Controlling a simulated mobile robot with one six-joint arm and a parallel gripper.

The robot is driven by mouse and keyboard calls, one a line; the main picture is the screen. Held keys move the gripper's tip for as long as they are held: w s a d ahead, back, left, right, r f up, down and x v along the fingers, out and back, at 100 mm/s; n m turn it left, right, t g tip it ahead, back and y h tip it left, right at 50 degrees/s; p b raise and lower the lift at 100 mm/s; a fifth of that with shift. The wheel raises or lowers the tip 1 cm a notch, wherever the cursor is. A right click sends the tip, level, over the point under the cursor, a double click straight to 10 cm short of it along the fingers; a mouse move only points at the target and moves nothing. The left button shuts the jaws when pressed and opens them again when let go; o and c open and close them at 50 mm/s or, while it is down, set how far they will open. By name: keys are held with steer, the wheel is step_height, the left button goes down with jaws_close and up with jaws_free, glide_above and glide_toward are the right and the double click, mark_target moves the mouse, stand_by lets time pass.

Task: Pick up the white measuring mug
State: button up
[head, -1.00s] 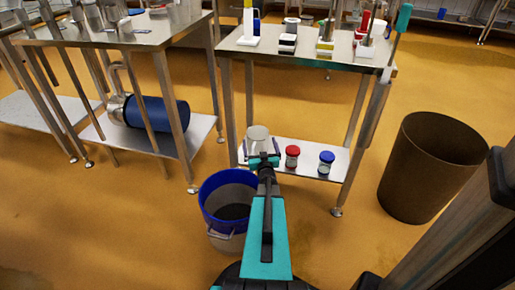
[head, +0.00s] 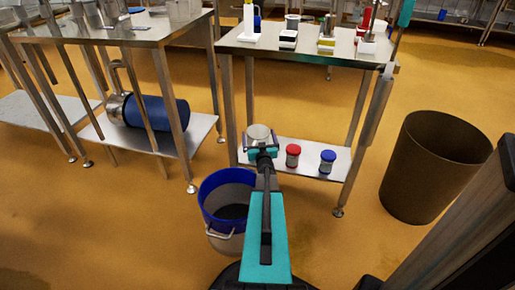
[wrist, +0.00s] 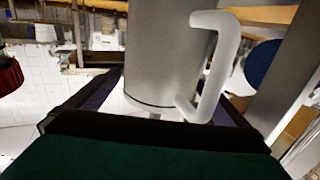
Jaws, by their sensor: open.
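The white measuring mug (head: 258,131) is at the left end of the lower shelf of the middle steel table in the head view. My gripper (head: 262,151) is at the mug, and its jaws hide the mug's lower part. In the wrist view the mug (wrist: 160,55) looks shaded grey, with a pale handle (wrist: 222,65) on its right. The open jaws (wrist: 150,110) lie on either side of the mug's lower body. Whether either finger touches it cannot be told.
A red-lidded jar (head: 293,150) and a blue-lidded jar (head: 327,157) stand right of the mug on the shelf (head: 310,173). A blue-rimmed bucket (head: 222,187) is on the floor in front. A brown bin (head: 425,170) stands at right. The tabletop (head: 270,47) is above.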

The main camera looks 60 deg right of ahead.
stand_by(0.6)
steer(key=shift+w, duration=0.1)
steer(key=c, duration=1.5)
steer(key=shift+r, duration=0.15)
step_height(320, 180, up, 10)
steer(key=p, duration=0.4)
